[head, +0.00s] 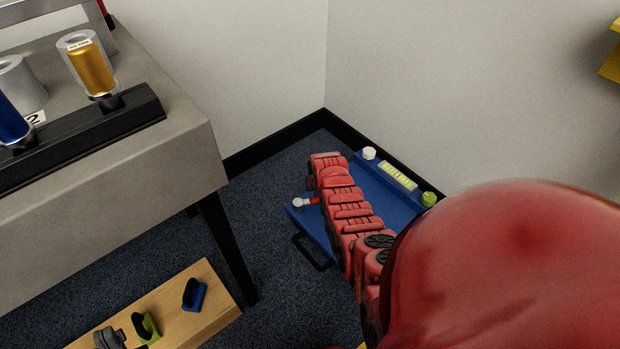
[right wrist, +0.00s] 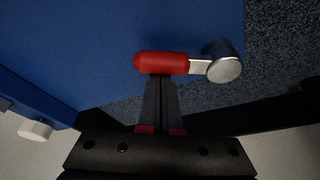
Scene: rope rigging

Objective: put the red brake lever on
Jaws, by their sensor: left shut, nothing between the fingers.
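The red brake lever (head: 314,200) shows at the left edge of a blue panel (head: 372,182) in the head view, partly hidden by my right arm. In the right wrist view the lever's red handle (right wrist: 162,63) lies level, with its silver arm and round pivot (right wrist: 223,65) to the right. My right gripper (right wrist: 159,90) has its fingers together, side by side, their tips at the underside of the handle in the picture. I cannot tell whether they press on it. In the head view my right arm hides that gripper. My left gripper is not in view.
The blue panel carries a white knob (head: 369,153), a yellow-and-white label strip (head: 397,176) and a green knob (head: 429,199). A grey table (head: 150,160) with canisters stands at left, above a wooden board (head: 205,310) with small clips. Walls meet behind the panel.

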